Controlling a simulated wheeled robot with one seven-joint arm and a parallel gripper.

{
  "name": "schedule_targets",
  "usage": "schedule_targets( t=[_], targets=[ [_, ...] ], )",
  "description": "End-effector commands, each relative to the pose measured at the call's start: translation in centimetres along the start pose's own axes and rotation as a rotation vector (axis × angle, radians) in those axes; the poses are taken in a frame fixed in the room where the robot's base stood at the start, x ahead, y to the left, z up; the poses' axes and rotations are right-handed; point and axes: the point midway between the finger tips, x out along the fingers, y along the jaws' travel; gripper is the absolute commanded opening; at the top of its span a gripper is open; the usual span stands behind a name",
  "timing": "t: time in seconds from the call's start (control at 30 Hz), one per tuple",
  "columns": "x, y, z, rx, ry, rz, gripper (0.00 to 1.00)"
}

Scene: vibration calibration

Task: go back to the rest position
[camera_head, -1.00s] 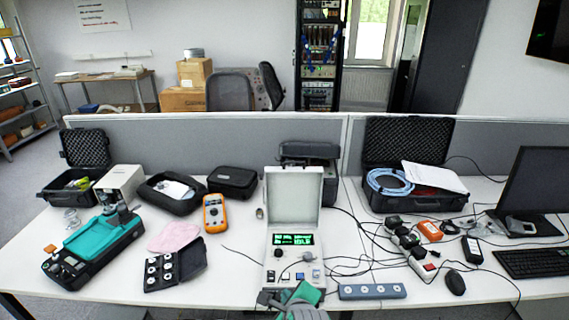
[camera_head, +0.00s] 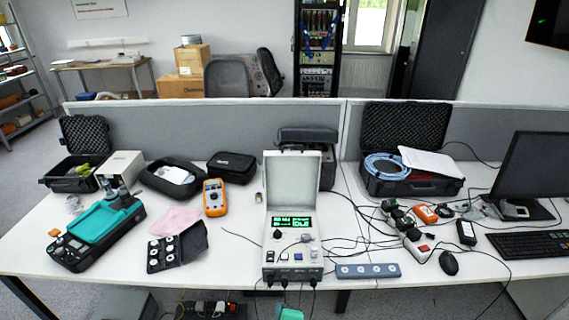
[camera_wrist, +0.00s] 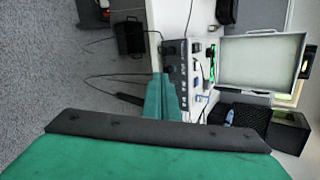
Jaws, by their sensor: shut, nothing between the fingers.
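My gripper (camera_head: 290,314) shows only as a small teal piece at the bottom edge of the head view, below the front of the white calibration device. In the wrist view my teal fingers (camera_wrist: 163,98) are together and empty, apart from the device. The white calibration device (camera_head: 293,248) stands on the desk with its lid up and a lit green display (camera_head: 292,223). It also shows sideways in the wrist view, with its open lid (camera_wrist: 262,64) at the right.
Cables run right of the device. A black box (camera_head: 214,310) sits on the floor below.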

Motion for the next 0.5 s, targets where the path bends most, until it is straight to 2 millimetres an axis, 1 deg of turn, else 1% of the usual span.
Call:
schedule_targets(
  t=[0.03, 0.1, 0.27, 0.37, 0.5],
  targets=[
    [-0.2, 1.7, -0.4, -0.051, 0.006, -0.006, 0.0],
    [-0.7, 3.3, -0.8, -0.138, 0.015, -0.031, 0.0],
    [-2.3, 6.8, -1.6, -0.343, 0.043, -0.084, 0.0],
    [-3.6, 8.8, -2.1, -0.476, 0.067, -0.113, 0.0],
    [-6.0, 11.4, -2.5, -0.668, 0.104, -0.15, 0.0]
  ],
)
